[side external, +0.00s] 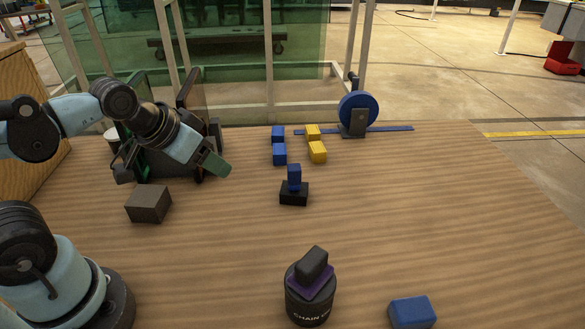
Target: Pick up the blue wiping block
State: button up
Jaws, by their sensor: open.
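Several blue blocks are in the side external view, and I cannot tell for certain which is the wiping block. A large blue block (412,312) lies flat at the front right of the table. A small upright blue block (293,176) stands on a black base (294,196) near the middle. Two more blue blocks (279,154) sit behind it. My gripper (212,164) is at the end of the arm on the left, above the table and apart from all the blue blocks. It is open; its fingers are hard to make out against the dark equipment.
Yellow blocks (317,151) stand beside the rear blue ones. A blue wheel (357,110) stands on the table at the back. A grey block (148,204) lies below my gripper. A black canister (310,304) stands in front.

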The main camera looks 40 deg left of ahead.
aim_at(412, 308)
dwell(0.3)
